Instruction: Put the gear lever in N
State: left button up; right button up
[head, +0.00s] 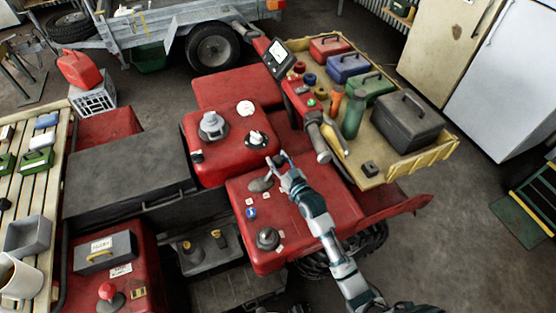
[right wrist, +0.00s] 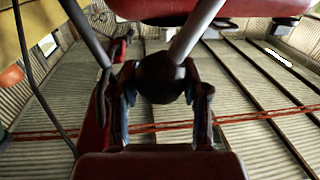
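The gear lever (head: 262,184) stands on the red panel of the quad, with a dark boot at its base. Its dark ball knob (right wrist: 160,78) shows in the right wrist view, with a pale metal stem running up and right. My right gripper (head: 279,161) is at the lever's top, its fingers on both sides of the knob and apparently touching it. My left gripper is not in view.
A round dark knob (head: 267,238) sits on the same panel. Other controls (head: 213,125) stand on the red panel behind. The handlebar grip (head: 318,145) is just right of my gripper. A yellow tray (head: 428,160) holds toolboxes. A slatted bench (head: 50,180) is at left.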

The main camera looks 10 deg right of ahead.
grip_shut()
jog(key=a+n+p, duration=0.1)
jog(key=a+r+p, duration=0.1)
jog(key=p, duration=0.1)
jog(key=a+n+p, duration=0.1)
jog(key=shift+s+r+n, duration=0.3)
jog(key=shift+r, duration=0.05)
jog(key=shift+s+a+r+n+p, duration=0.1)
jog(key=shift+a+n+p, duration=0.25)
jog(key=shift+p, duration=0.25)
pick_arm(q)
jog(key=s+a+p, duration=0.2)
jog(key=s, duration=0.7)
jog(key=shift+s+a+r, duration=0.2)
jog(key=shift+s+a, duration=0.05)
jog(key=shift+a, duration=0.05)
pick_arm(e)
jog(key=shift+s+a+n, duration=0.15)
jog(key=shift+a+n, duration=0.1)
jog(key=shift+a, duration=0.6)
jog(key=shift+s+a+n, duration=0.15)
jog(key=shift+a+n, duration=0.05)
jog(key=shift+a, duration=0.6)
jog(key=o, duration=1.2)
grip_release()
jog(key=shift+f, duration=0.2)
jog(key=shift+o, duration=0.5)
jog(key=shift+a, duration=0.1)
